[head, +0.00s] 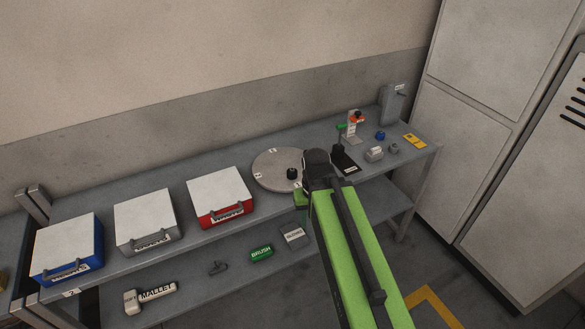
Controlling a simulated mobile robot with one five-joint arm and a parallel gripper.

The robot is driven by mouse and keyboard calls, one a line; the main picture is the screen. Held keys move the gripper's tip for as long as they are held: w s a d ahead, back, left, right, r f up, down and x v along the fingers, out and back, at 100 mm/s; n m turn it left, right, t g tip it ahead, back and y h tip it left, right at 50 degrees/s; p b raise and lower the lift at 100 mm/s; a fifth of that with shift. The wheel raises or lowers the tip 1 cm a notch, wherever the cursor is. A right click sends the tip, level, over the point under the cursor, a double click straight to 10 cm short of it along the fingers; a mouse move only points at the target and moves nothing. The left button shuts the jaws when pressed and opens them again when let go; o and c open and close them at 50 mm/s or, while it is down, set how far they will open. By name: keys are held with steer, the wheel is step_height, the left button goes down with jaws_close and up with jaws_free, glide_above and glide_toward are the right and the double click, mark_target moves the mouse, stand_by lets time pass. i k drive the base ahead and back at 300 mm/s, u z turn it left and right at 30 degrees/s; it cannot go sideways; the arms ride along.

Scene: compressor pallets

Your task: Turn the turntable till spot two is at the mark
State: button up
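The turntable (268,163) is a round grey disc on the bench top, right of the red case. A black knob (291,174) stands up near its right edge. Small white labels sit near its rim, but they are too small to read, so I cannot tell which is spot two or where the mark is. My green arm reaches up from the lower right, and its dark end is just right of the turntable, overlapping its right edge in the picture. My gripper's fingers cannot be made out there, nor whether they touch the knob.
Blue (66,249), grey (146,220) and red (219,197) cases with white lids line the bench on the left. A small stand (353,129) and several small parts are at the right. A mallet (150,297) and green brush box (261,253) lie on the lower shelf.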

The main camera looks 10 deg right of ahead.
mark_target(269, 169)
steer(key=u, duration=0.1)
steer(key=i, duration=0.9)
steer(key=u, duration=1.95)
steer(key=k, duration=0.75)
steer(key=z, duration=0.4)
steer(key=i, duration=0.5)
steer(key=u, duration=0.1)
